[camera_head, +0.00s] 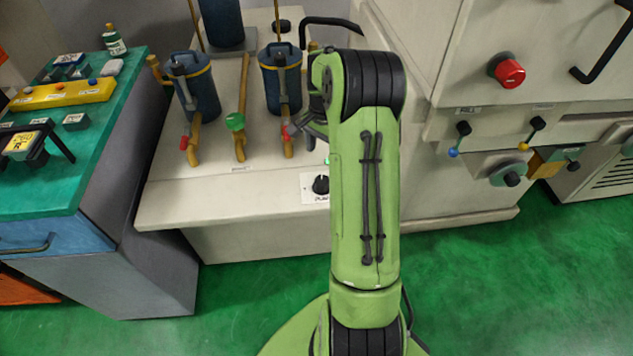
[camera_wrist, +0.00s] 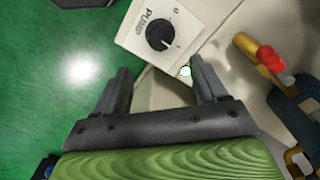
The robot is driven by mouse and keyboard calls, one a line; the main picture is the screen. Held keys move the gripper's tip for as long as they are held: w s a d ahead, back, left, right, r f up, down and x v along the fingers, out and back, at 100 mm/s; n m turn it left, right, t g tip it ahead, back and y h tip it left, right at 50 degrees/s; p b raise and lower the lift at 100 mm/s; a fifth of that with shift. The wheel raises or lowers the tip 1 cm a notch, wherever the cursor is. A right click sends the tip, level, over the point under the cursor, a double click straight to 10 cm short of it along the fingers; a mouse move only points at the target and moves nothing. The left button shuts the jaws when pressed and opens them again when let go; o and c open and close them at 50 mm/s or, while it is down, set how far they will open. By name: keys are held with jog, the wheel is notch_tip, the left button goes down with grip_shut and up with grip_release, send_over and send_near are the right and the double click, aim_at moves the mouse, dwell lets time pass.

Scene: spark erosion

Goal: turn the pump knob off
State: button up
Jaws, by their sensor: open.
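The pump knob (camera_wrist: 160,35) is a round black knob with a white pointer mark, on a white plate (camera_wrist: 135,38) lettered "PUMP". In the head view the knob (camera_head: 320,184) sits low on the front of the pale filter unit, just left of my arm. A small lit green lamp (camera_wrist: 186,71) is beside the plate. My gripper (camera_wrist: 160,80) is open and empty in the wrist view, its two fingers apart below the plate. The knob lies beyond the fingertips, and no contact shows. In the head view my arm hides most of the gripper.
Blue filter canisters (camera_head: 281,85) with yellow pipes and a green valve handle (camera_head: 235,122) stand above the pump plate. A green-topped bench (camera_head: 100,150) is at the left. A machine with a red knob (camera_head: 507,71) is at the right. Green floor is free in front.

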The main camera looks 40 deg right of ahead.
aim_at(322, 180)
notch_tip(322, 180, down, 11)
jog(key=b, duration=0.3)
jog(key=c, duration=1.1)
